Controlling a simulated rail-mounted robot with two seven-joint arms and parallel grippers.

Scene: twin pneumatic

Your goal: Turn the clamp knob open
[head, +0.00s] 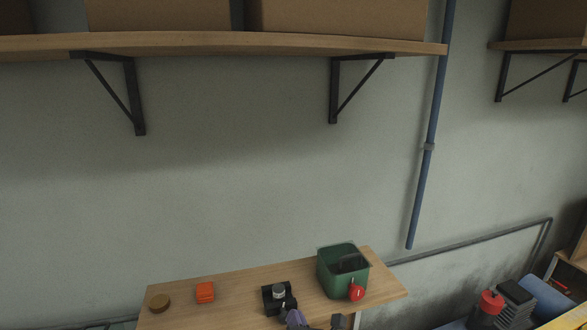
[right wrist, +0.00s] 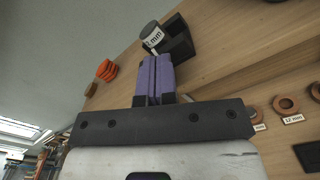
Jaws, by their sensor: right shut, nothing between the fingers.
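A black block with a grey round knob-like cylinder (head: 279,291) on top stands on the wooden workbench; I cannot tell for sure that this is the clamp knob. My right gripper (head: 293,315) has purple fingers, shut and empty, close in front of the block. Its fingers also show in the right wrist view (right wrist: 154,62). Contact with the block cannot be made out. My left gripper is not in view.
A green bin (head: 328,286) with a red round part (head: 356,293) at its front stands right of the block. An orange block (head: 205,292) and a brown disc (head: 159,303) lie left. Brown rings (right wrist: 286,104) with labels lie at the right in the wrist view.

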